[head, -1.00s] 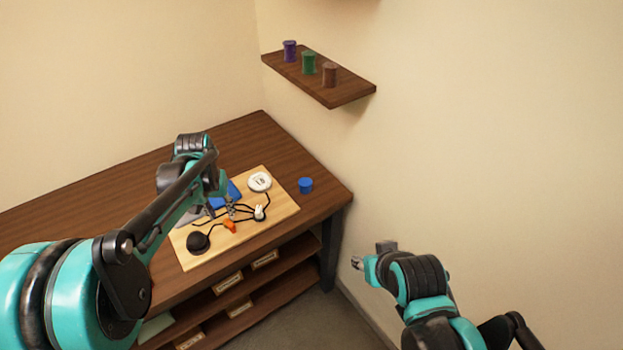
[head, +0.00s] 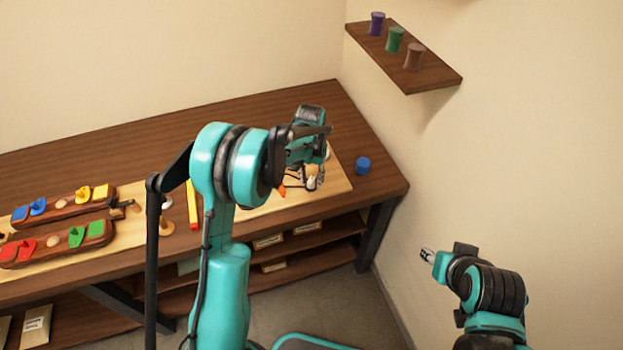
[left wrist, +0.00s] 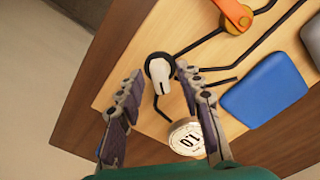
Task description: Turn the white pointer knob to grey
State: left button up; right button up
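The white pointer knob (left wrist: 159,70) stands on a round black base on the light wooden board (left wrist: 150,25). In the left wrist view its pointer end points down the picture, towards the white round dial marked 1.0 (left wrist: 186,139). My left gripper (left wrist: 159,74) is open, with one finger on each side of the knob; I cannot tell whether either touches it. In the head view the knob (head: 311,184) shows just below my left gripper (head: 319,172). A grey piece (left wrist: 313,38) lies at the right edge of the wrist view. My right gripper (head: 427,256) is away from the table.
A blue pad (left wrist: 264,90) and an orange lever (left wrist: 236,14) are near the knob, with black lines on the board. A blue cylinder (head: 363,166) stands right of the board. Bars with coloured pieces (head: 60,205) lie left. A wall shelf (head: 420,75) holds three spools.

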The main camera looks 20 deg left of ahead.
pick_arm(q)
grip_shut()
jog(key=shift+n, duration=0.3)
jog(key=n, duration=0.2)
jog(key=shift+n+b, duration=0.35)
jog(key=shift+n, duration=0.05)
jog(key=n, duration=0.4)
jog(key=shift+n+b, duration=0.3)
jog(key=n, duration=0.4)
jog(key=shift+n+b, duration=0.35)
jog(key=shift+n, duration=1.55)
